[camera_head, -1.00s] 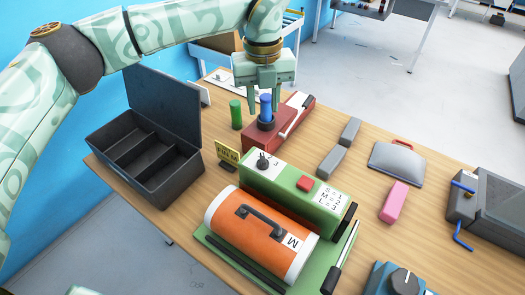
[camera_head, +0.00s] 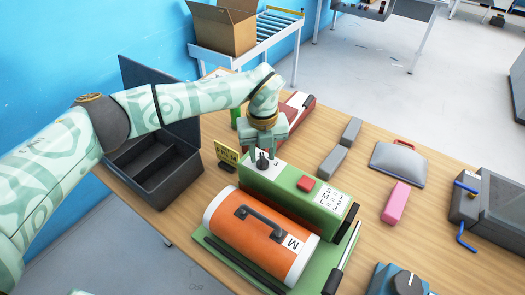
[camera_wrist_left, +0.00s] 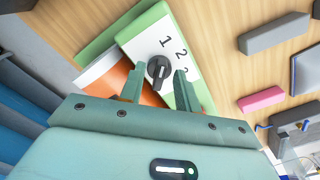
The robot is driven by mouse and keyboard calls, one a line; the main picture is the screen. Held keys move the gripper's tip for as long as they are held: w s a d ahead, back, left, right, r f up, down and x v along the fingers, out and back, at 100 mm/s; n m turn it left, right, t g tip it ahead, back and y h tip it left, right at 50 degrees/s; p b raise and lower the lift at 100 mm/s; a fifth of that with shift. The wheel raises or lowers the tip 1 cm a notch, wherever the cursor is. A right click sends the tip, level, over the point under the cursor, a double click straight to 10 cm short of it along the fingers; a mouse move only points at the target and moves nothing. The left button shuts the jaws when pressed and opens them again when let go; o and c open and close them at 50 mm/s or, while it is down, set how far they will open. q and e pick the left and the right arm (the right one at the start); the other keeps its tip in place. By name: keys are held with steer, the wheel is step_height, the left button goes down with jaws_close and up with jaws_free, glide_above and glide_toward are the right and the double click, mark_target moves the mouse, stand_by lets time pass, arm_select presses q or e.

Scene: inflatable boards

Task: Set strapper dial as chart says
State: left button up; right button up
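The green strapper (camera_head: 290,205) stands on the wooden table. Its black dial (camera_head: 262,161) sits on a white plate at the far left end of its top, and also shows in the left wrist view (camera_wrist_left: 158,70) beside the digits 1, 2, 3. I cannot surely read where the dial points. A white chart (camera_head: 330,199) on the strapper's right end pairs S, M, L with 1, 2, 3. My left gripper (camera_head: 264,152) is open just above the dial, its fingertips (camera_wrist_left: 160,84) apart on either side of it, with nothing held. My right gripper is not in view.
An orange cylinder (camera_head: 250,245) marked M lies in front of the strapper, and a red button (camera_head: 306,184) is on its top. A yellow sign (camera_head: 227,153) and dark open case (camera_head: 150,170) stand left. Grey blocks and a pink block (camera_head: 396,203) lie right.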

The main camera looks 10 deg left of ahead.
arm_select(q)
jaws_close()
steer(key=m+p, duration=0.1)
steer(key=m, duration=0.2)
steer(key=shift+r+m, duration=0.15)
steer(key=shift+m, duration=0.15)
steer(key=m+p, duration=0.1)
steer(key=m, duration=0.4)
steer(key=shift+d, duration=0.15)
stand_by(0.5)
jaws_free()
